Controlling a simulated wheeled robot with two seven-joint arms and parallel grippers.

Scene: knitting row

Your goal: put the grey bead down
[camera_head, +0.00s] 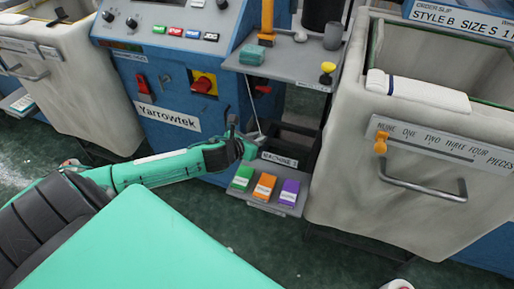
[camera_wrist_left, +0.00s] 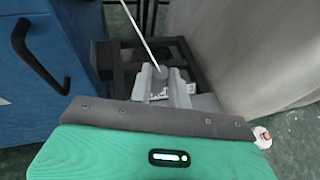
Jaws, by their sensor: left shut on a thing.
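My left gripper (camera_head: 252,146) reaches in from the left to the gap between the blue machine and the cloth bin on the right. In the left wrist view its pale fingers (camera_wrist_left: 160,88) are shut on a small grey thing, which I take to be the grey bead (camera_wrist_left: 159,80). A thin white cord or rod (camera_wrist_left: 141,36) runs up from between the fingers. It also shows in the head view, rising above the gripper. The bead is mostly hidden by the fingers. My right gripper is not in view.
Below the gripper is a grey tray (camera_head: 286,206) with green, orange and purple blocks. A dark frame (camera_wrist_left: 120,78) stands behind the fingers. The blue machine (camera_head: 165,95) is close at left, the right bin (camera_head: 345,170) close at right. A grey shelf (camera_head: 285,62) is above.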

